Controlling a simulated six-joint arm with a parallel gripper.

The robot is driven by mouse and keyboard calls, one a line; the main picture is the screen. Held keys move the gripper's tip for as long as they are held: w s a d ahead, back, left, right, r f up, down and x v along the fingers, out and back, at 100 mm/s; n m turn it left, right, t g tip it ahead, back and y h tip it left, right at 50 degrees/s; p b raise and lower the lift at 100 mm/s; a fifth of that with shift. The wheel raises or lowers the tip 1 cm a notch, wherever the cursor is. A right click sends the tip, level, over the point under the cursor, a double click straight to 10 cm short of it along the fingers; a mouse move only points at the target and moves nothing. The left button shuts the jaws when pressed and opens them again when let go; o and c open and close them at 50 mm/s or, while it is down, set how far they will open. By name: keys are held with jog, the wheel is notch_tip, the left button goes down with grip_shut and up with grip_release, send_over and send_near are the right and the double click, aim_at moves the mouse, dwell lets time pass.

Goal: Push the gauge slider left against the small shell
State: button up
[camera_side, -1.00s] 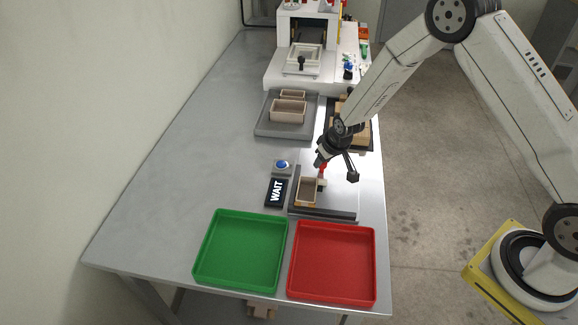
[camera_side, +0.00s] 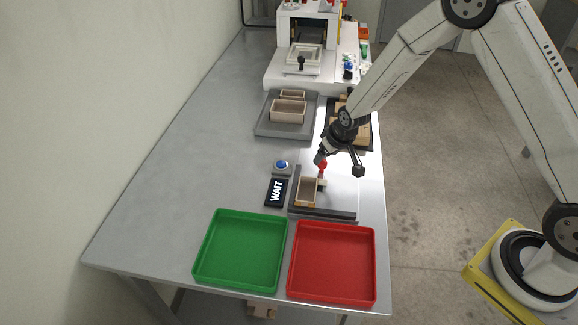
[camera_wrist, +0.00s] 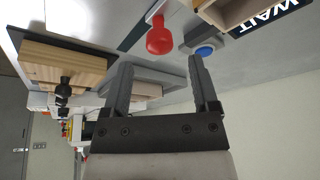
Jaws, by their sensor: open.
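The small shell (camera_side: 306,190), a tan open box, sits in the dark gauge fixture (camera_side: 325,212) near the front of the table. The gauge slider, a pale block with a red knob (camera_side: 322,167), stands right beside the shell on its right side. I cannot tell whether it touches the shell. My gripper (camera_side: 318,160) is just above and beside the red knob, open and empty. In the wrist view, the red knob (camera_wrist: 160,40) lies beyond the open fingers (camera_wrist: 160,65), not between them. The shell (camera_wrist: 235,10) shows only partly at the top edge.
A WAIT display (camera_side: 276,192) and a blue button (camera_side: 282,165) stand left of the fixture. Green (camera_side: 200,262) and red (camera_side: 372,265) trays lie in front. A grey tray (camera_side: 262,128) with tan boxes and a white machine (camera_side: 275,75) are behind. The table's left side is clear.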

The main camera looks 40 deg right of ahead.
jog(key=v, duration=0.4)
jog(key=shift+s+r, duration=0.15)
jog(key=shift+r, duration=0.15)
jog(key=s+r+g, duration=0.1)
jog(key=s+r, duration=0.3)
jog(key=s, duration=0.6)
jog(key=s+r, duration=0.4)
jog(key=s, duration=0.5)
jog(key=shift+s+a+r+g, duration=0.35)
jog(key=shift+g, duration=0.05)
